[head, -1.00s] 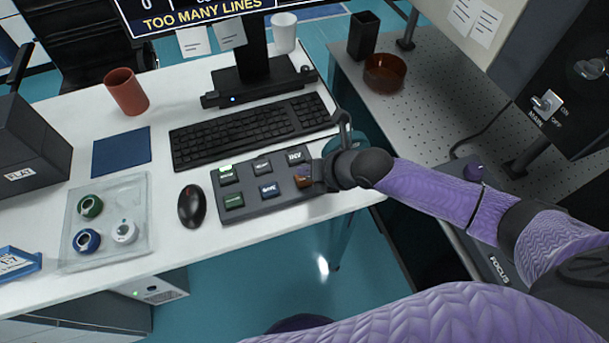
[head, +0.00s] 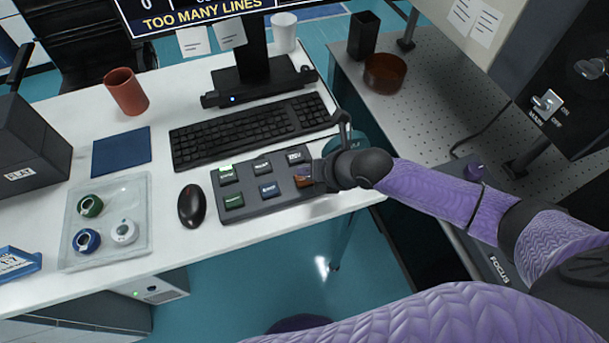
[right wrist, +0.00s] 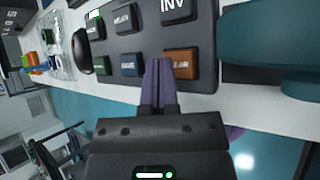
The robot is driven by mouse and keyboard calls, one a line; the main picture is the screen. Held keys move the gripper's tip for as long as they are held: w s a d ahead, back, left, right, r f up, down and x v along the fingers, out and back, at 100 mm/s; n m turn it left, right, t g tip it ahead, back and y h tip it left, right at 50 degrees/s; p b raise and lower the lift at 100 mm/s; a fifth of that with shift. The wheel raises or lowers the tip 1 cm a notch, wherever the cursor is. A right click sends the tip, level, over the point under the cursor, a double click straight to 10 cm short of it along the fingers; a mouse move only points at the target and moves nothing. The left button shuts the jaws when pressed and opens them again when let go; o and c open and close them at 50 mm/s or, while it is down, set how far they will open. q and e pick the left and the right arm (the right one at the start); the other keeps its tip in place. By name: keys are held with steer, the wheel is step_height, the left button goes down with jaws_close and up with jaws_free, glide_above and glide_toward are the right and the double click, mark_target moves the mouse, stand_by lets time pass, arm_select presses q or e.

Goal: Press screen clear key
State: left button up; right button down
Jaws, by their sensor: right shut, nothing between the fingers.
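The dark keypad (head: 270,190) lies on the white desk, with several keys in two rows. Its orange key (head: 302,181) is at the near right corner; in the right wrist view the orange key (right wrist: 184,66) shows a label ending in "EAR". My right gripper (right wrist: 158,66) is shut and empty. Its purple fingertips are over the keypad, between the blue key (right wrist: 131,65) and the orange key, close beside the orange one. I cannot tell whether they touch it. In the head view, my right gripper (head: 316,176) partly hides the orange key. The screen (head: 200,22) reads "TOO MANY LINES". My left gripper is out of view.
A black keyboard (head: 250,130) lies behind the keypad, and a mouse (head: 191,206) is to its left. A teal object (right wrist: 270,45) sits just right of the keypad. A clear tray (head: 140,190) with coloured rings is further left. The desk's front edge is close to the keypad.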

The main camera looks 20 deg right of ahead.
steer(key=shift+f+b, duration=0.3)
steer(key=shift+f, duration=0.1)
steer(key=shift+f, duration=0.1)
steer(key=shift+f+b, duration=0.3)
steer(key=shift+b, duration=0.05)
stand_by(0.4)
steer(key=shift+r, duration=0.15)
steer(key=shift+r+p, duration=0.75)
